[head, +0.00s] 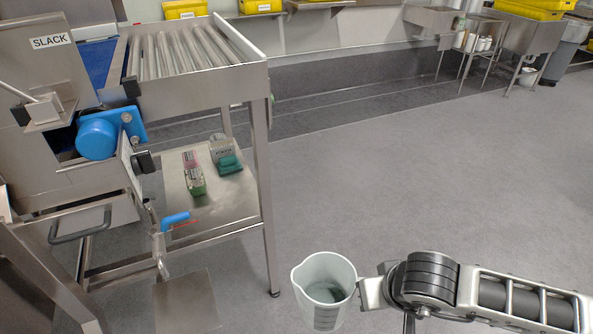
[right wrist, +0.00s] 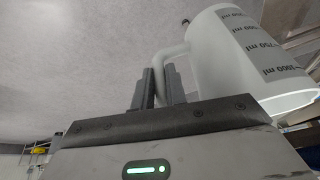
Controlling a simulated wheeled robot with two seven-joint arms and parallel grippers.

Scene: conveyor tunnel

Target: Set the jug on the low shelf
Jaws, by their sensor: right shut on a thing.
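The jug (head: 325,272) is a translucent white measuring jug with dark volume marks, in the lower middle of the head view. My right gripper (head: 362,291) is shut on its handle, to the right of the jug. The right wrist view shows the jug (right wrist: 240,60) close up, with its handle between the fingers of the gripper (right wrist: 157,88). The jug is held up over the floor, right of the low shelf (head: 235,199). The low shelf is a steel plate under the roller conveyor. My left gripper is not in view.
On the low shelf are a green-and-pink pack (head: 194,178) and a grey-and-green item (head: 226,158). A conveyor leg (head: 262,190) stands between shelf and jug. A blue-handled lever (head: 175,221) is at the shelf's front left. The shelf's front right is bare.

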